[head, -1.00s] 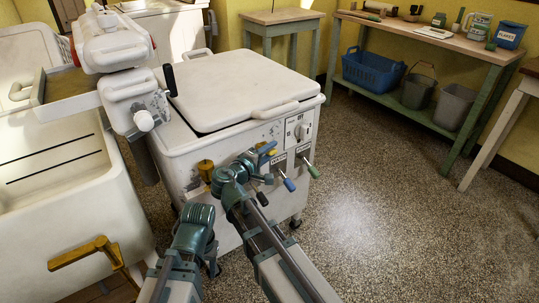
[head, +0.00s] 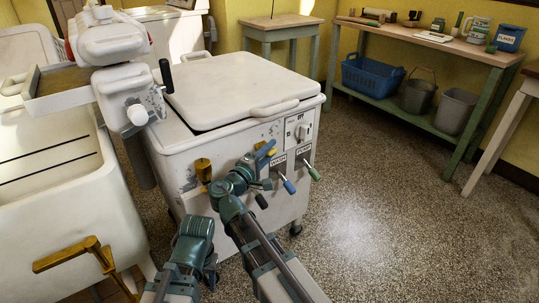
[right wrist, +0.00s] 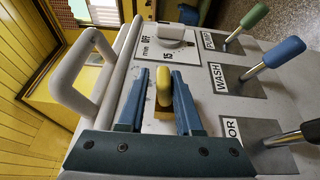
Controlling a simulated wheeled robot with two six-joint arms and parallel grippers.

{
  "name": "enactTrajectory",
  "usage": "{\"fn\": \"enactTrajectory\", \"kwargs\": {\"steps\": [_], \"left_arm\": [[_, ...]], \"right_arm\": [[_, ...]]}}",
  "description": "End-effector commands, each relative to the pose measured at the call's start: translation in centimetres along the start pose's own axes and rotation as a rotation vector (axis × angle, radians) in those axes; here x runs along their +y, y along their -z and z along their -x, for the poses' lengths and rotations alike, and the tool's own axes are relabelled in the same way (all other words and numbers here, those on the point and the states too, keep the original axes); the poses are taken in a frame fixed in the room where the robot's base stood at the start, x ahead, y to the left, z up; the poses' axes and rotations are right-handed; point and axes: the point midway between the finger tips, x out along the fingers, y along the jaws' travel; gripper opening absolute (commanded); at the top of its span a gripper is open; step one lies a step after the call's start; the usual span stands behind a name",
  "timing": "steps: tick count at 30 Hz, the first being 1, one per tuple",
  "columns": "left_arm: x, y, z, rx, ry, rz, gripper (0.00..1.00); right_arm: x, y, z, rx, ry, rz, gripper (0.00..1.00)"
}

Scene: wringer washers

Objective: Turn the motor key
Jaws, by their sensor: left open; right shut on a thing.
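The motor key is a small yellow grip (right wrist: 164,86) on the white panel of the washer (head: 240,115). My right gripper (right wrist: 162,78) is shut on it, one blue finger along each side, and the key stands in line with the fingers. In the head view my right gripper (head: 263,150) is at the washer's front, and only a bit of the key (head: 271,152) shows past the fingers. My left gripper (head: 210,270) is open and empty, low in front of the washer and apart from it.
A white timer dial (right wrist: 172,32) sits just above the key. Blue (head: 289,187) and green (head: 314,174) levers stick out right of it, with a dark one (head: 262,201) below. A brass fitting (head: 203,170) is to the left. The floor to the right is clear.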

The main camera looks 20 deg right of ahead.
Motion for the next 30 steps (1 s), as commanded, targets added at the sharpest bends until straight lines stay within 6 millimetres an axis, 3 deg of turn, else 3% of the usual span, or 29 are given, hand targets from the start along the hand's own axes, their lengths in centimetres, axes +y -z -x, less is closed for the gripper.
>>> {"fn": "enactTrajectory", "kwargs": {"steps": [12,13,18,24,29,30], "left_arm": [[0.05,0.03,-0.33,0.000,-0.001,-0.001,0.50],[0.05,0.03,-0.33,0.000,-0.001,-0.001,0.50],[0.05,0.03,-0.36,0.000,-0.001,-0.001,0.50],[0.06,0.03,-0.43,0.000,-0.001,-0.001,0.50],[0.06,0.03,-0.46,0.000,-0.001,-0.001,0.50],[0.06,0.03,-0.47,0.000,-0.001,-0.001,0.50]], "right_arm": [[0.62,0.02,-0.17,-0.003,-0.044,0.018,0.00],[0.62,0.02,-0.16,-0.003,-0.044,0.018,0.37],[0.56,0.01,-0.11,-0.002,-0.042,0.018,0.67],[0.45,0.01,-0.03,-0.001,-0.040,0.018,0.70],[0.40,0.02,0.00,0.000,-0.039,0.018,0.99],[0.39,0.02,0.00,0.000,-0.039,0.017,1.00]]}}
